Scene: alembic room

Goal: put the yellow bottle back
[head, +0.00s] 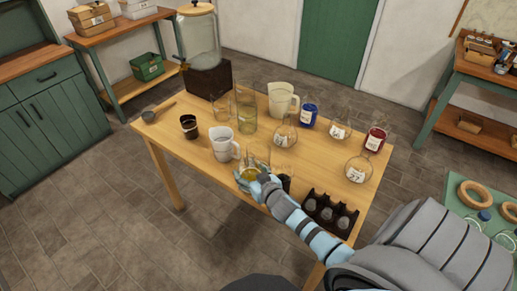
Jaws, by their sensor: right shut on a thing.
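My right gripper (254,172) reaches in over the front edge of the wooden table (180,150). It is shut on the yellow bottle (249,175), a small glass vessel with yellow content, mostly hidden behind the fingers. Whether the bottle touches the tabletop cannot be told. A dark rack (318,204) with several small bottles stands at the table's front right, to the right of the gripper. My left gripper is not in view.
A white jug (222,146) stands just behind and left of the gripper. Clear flasks (285,137), a blue jar (309,115), a red jar (375,139), a cream pitcher (282,100) and a black cup (189,127) crowd the table.

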